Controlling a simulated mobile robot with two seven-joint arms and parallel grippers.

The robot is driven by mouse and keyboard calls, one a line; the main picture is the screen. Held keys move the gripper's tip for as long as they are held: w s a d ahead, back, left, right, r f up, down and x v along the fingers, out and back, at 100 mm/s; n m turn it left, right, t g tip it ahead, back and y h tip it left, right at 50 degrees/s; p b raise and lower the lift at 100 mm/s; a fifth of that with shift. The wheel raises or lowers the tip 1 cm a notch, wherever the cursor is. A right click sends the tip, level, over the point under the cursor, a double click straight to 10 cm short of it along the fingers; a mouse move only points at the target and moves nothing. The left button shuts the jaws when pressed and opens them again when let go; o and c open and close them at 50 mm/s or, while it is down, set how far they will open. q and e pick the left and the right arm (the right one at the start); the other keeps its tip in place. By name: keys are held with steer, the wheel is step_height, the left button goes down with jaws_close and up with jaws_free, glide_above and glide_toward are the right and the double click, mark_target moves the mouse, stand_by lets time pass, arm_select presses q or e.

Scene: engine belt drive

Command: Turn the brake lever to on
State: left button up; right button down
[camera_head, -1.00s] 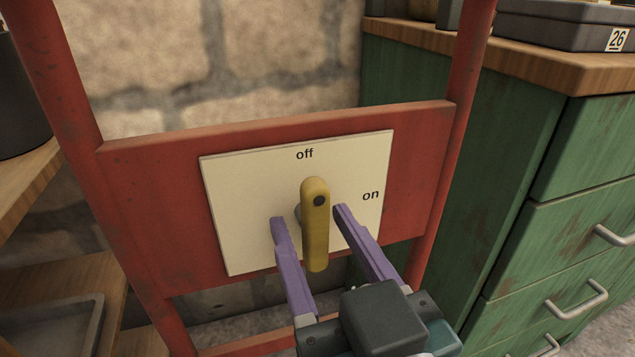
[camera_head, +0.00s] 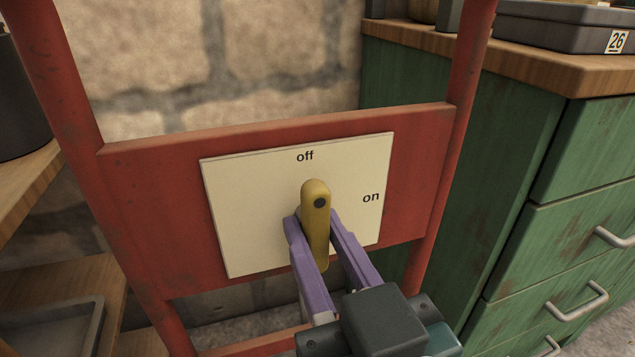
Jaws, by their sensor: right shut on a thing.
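The yellow brake lever (camera_head: 316,205) is mounted on a cream plate (camera_head: 240,210) with the words "off" at the top and "on" at the right. The fingers hide part of the lever's sides and the plate behind. My left gripper is not in view.
The plate sits on a red frame (camera_head: 160,190) with uprights at both sides. A green drawer cabinet (camera_head: 450,170) with metal handles stands close at the right. A wooden shelf (camera_head: 60,290) with a grey tray is at the lower left. A stone wall is behind.

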steer(key=shift+m, duration=0.3)
steer(key=m+p, duration=0.1)
steer(key=m, duration=0.2)
steer(key=shift+r+p, duration=0.1)
steer(key=shift+p, duration=0.3)
steer(key=m+p, duration=0.1)
steer(key=m, duration=0.4)
steer(key=shift+a, duration=0.1)
steer(key=m, duration=0.4)
steer(key=shift+m, duration=0.3)
steer(key=shift+r+m, duration=0.1)
steer(key=shift+m, duration=2.2)
steer(key=c, duration=0.7)
jaws_free()
steer(key=shift+a, duration=0.1)
steer(key=shift+s, duration=0.1)
